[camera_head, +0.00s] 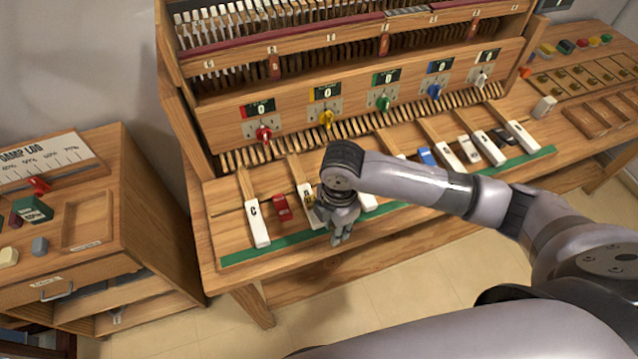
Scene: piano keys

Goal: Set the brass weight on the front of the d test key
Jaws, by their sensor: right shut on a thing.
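My right gripper (342,236) points down over the front of the keyboard, just right of the second white test key (315,217). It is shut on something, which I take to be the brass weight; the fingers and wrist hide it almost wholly. A small brass-coloured bit (308,200) shows at that second key, left of the wrist; I cannot tell whether it belongs to the weight. The second key, by its place the d key, is partly covered and its letter is unreadable. The C key (257,223) is clear to its left. My left gripper is out of view.
A red block (282,207) lies between the first two white keys. A green strip (270,248) runs along the front edge. More white keys and a blue block (426,156) lie to the right. A side cabinet (140,220) stands at left. My right arm covers the middle keys.

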